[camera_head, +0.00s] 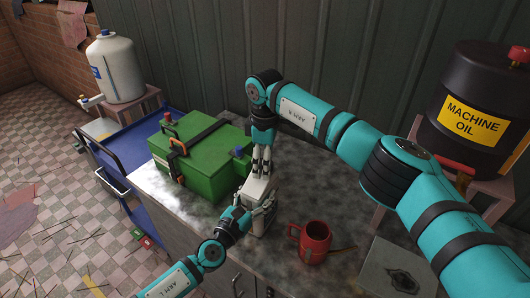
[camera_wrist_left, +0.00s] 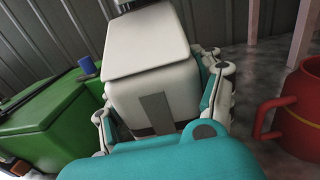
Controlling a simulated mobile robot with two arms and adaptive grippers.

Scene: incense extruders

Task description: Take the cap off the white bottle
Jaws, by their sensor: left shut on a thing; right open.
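The white bottle (camera_head: 258,188) stands on the grey worktop, next to the green box. My left gripper (camera_head: 257,211) comes in from the lower left and is shut around the bottle's body. In the left wrist view the bottle (camera_wrist_left: 150,45) fills the middle, with the finger pads of the left gripper (camera_wrist_left: 160,110) on either side of it. My right gripper (camera_head: 262,162) points down directly over the bottle's top, with its fingers open. The cap cannot be made out clearly; the right fingers cover that area in the head view and the frame's top edge cuts it off in the wrist view.
The green box (camera_head: 205,170) stands close at the left of the bottle. A machine oil drum (camera_head: 470,95) is at the far right. A blue cart (camera_head: 140,140) is at the left.

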